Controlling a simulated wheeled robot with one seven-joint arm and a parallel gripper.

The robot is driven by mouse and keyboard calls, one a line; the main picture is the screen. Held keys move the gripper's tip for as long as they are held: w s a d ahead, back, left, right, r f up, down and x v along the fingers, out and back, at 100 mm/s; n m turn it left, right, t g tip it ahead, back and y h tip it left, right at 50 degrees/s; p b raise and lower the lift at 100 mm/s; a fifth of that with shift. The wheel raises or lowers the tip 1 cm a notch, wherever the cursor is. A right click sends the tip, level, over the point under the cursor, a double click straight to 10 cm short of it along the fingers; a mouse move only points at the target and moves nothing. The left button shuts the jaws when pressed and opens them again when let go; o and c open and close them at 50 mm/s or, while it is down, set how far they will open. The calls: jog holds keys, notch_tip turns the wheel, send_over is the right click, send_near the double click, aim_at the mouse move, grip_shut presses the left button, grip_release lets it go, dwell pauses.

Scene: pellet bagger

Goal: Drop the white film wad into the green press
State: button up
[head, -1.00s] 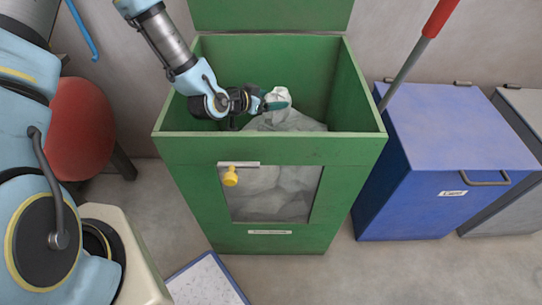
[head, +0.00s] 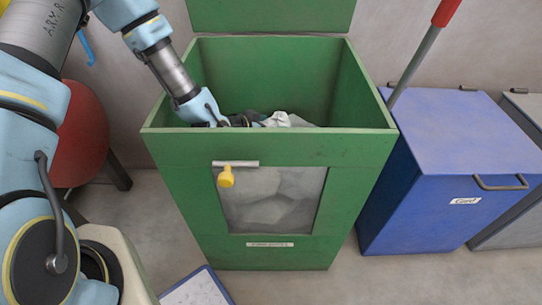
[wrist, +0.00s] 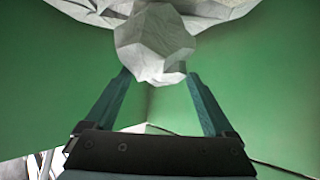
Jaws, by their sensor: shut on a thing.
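The green press (head: 264,146) stands open at the top in the middle of the head view, its lid raised at the back. My arm reaches down inside it. In the wrist view my gripper (wrist: 158,80) is shut on the white film wad (wrist: 153,45), a crumpled pale lump between the fingertips. In the head view the wad (head: 277,119) shows just above the front rim, and the rim hides most of my gripper. Pale crumpled film (wrist: 215,10) lies right by the wad inside the press; I cannot tell if they touch.
A blue bin (head: 440,200) with a closed lid stands right of the press, with a red-handled pole (head: 425,55) beside it. A grey bin (head: 515,215) is further right. A red chair (head: 80,140) is at the left. A yellow knob (head: 226,178) sits on the press front.

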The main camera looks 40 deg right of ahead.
jog(key=shift+f, duration=0.1)
jog(key=o, duration=1.1)
jog(key=shift+c, duration=0.2)
notch_tip(320, 180, up, 10)
